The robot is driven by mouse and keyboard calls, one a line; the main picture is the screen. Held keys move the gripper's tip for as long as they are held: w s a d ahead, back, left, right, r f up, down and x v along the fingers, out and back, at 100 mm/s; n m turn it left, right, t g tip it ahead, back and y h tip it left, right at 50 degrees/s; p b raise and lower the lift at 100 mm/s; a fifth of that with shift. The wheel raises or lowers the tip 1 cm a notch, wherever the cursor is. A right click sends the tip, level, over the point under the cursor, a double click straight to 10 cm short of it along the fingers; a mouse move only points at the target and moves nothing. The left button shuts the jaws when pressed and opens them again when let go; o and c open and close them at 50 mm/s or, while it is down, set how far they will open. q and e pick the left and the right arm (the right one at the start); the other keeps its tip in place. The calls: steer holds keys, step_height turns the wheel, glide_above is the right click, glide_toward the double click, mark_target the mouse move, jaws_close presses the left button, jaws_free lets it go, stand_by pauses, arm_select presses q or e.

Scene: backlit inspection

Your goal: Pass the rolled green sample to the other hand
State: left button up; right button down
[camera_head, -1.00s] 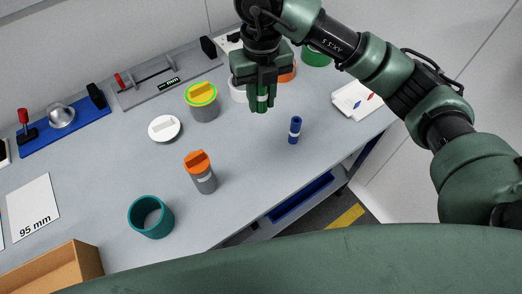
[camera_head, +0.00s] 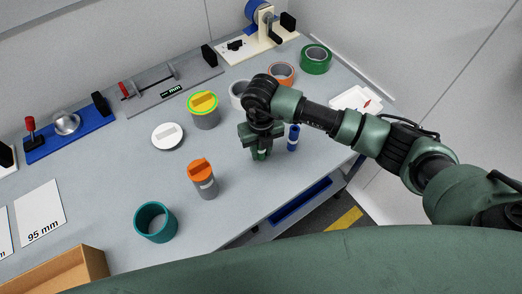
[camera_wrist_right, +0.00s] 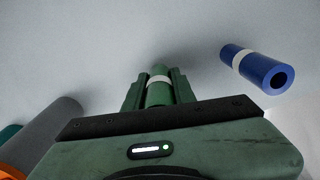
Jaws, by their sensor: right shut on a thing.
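The rolled green sample (camera_wrist_right: 159,87) has a white band and sits between the fingers of my right gripper (camera_wrist_right: 159,92) in the right wrist view. In the head view the right gripper (camera_head: 261,152) is shut on the sample (camera_head: 262,155) low over the table, left of the blue roll. I cannot tell whether the sample touches the table. My left gripper is not in view.
A blue roll (camera_head: 293,138) stands just right of the gripper and also shows in the wrist view (camera_wrist_right: 257,68). A grey canister with an orange lid (camera_head: 202,170) and a teal cup (camera_head: 155,222) stand to the left. Fixtures line the back.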

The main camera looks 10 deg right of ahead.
steer(key=shift+f, duration=0.75)
steer(key=shift+f, duration=0.1)
steer(key=shift+f+b, duration=0.3)
steer(key=c, duration=1.2)
jaws_free()
steer(key=shift+r, duration=0.1)
steer(key=shift+o, duration=0.2)
steer(key=shift+r, duration=0.1)
